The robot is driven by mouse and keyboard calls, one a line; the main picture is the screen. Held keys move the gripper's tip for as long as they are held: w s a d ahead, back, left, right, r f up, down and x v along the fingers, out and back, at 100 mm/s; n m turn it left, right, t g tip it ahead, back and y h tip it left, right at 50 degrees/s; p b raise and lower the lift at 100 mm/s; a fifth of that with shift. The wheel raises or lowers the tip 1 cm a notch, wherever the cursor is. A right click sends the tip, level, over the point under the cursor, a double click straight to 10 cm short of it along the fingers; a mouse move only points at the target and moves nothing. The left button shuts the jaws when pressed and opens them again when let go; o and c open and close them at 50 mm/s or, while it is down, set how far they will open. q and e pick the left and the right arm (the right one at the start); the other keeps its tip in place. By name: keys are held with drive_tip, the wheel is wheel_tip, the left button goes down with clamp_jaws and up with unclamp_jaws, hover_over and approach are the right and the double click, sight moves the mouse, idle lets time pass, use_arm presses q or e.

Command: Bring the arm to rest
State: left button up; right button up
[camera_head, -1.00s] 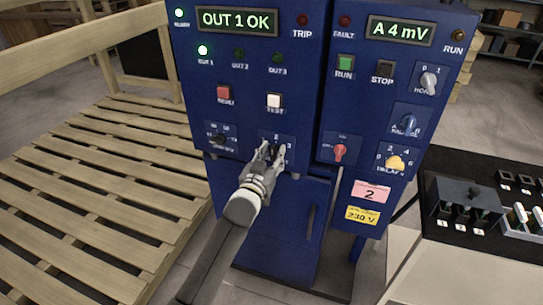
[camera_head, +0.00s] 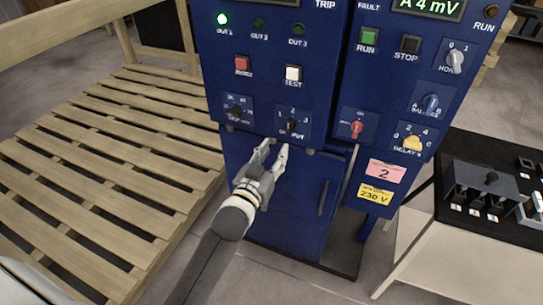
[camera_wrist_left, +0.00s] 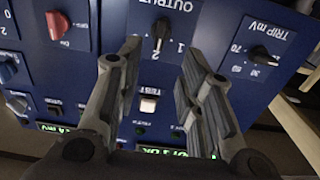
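My left gripper (camera_head: 271,153) is in front of the blue cabinet (camera_head: 291,200), just below the OUTPUT selector knob (camera_head: 291,124). Its two fingers are spread apart with nothing between them. In the left wrist view the open fingers of the gripper (camera_wrist_left: 157,62) frame the OUTPUT knob (camera_wrist_left: 160,33), which stands clear beyond the fingertips. The TRIP mV knob (camera_wrist_left: 262,55) lies to the right there. My right gripper does not show.
A wooden pallet structure (camera_head: 110,160) stands left of the cabinet. A black-topped table (camera_head: 465,190) with a switch box (camera_head: 480,188) stands at the right. Red (camera_head: 242,64) and white (camera_head: 293,73) buttons sit above the knobs. Open floor lies in front.

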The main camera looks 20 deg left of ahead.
use_arm(q)
drive_tip(key=shift+s, duration=0.5)
